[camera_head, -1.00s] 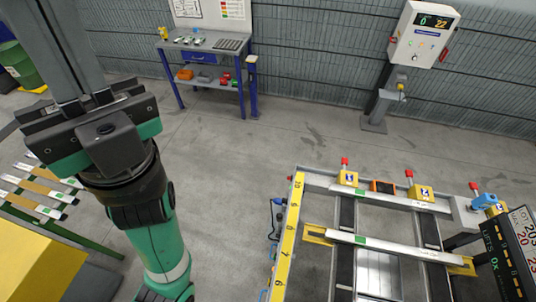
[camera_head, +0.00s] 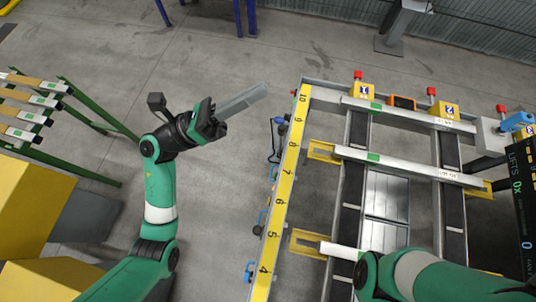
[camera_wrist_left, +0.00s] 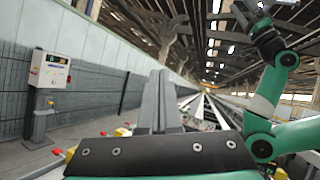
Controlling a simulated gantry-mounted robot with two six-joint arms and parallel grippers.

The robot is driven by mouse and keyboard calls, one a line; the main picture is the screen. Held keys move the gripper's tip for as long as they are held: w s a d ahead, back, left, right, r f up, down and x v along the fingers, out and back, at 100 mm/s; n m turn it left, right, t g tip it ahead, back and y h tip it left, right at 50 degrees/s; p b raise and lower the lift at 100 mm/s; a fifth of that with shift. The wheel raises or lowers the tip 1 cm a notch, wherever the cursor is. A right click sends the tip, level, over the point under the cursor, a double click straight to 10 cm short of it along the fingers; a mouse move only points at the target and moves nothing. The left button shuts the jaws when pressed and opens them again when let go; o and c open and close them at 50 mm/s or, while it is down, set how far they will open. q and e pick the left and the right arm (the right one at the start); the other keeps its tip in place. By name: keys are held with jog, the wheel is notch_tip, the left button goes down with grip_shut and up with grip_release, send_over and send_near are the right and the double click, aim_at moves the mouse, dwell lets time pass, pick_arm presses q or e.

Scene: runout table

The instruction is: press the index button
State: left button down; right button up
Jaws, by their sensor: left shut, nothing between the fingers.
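The control box (camera_wrist_left: 50,70) with a small screen stands on a post by the wall in the wrist view. Its buttons are too small to tell apart, so I cannot make out the index button. My left gripper (camera_head: 262,89) is shut and empty, pointing right over the open floor, left of the runout table. Its shut fingers (camera_wrist_left: 157,92) also show in the wrist view. My right arm crosses the head view's lower right corner; its gripper (camera_wrist_left: 246,18) is small and partly cut off in the wrist view.
The runout table (camera_head: 302,112) has a yellow numbered scale, yellow stops and pale bars (camera_head: 408,166) across it. A display panel (camera_head: 522,225) stands at the right edge. A green rack (camera_head: 95,112) and yellow blocks (camera_head: 28,205) are at left.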

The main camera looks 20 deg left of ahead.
aim_at(269, 201)
pick_arm(q)
jog(key=s+a+f+n+y+b, duration=0.2)
jog(key=f+b, duration=0.7)
jog(key=f, duration=1.1)
jog(key=s+a+f+n+y+b, duration=0.3)
jog(key=f+b, duration=0.6)
jog(key=f, duration=1.1)
jog(key=s+a+f+n+y+b, duration=0.2)
jog(key=f+b, duration=0.7)
jog(key=f, duration=1.1)
jog(key=shift+s+a+n+t+y+b, duration=0.15)
jog(key=shift+s+n+t+y+b, duration=0.25)
jog(key=shift+s+n+y, duration=0.7)
jog(key=d, duration=0.8)
jog(key=shift+w+d, duration=0.4)
jog(key=shift+w, duration=0.05)
jog(key=shift+d+r, duration=0.1)
jog(key=shift+d, duration=0.3)
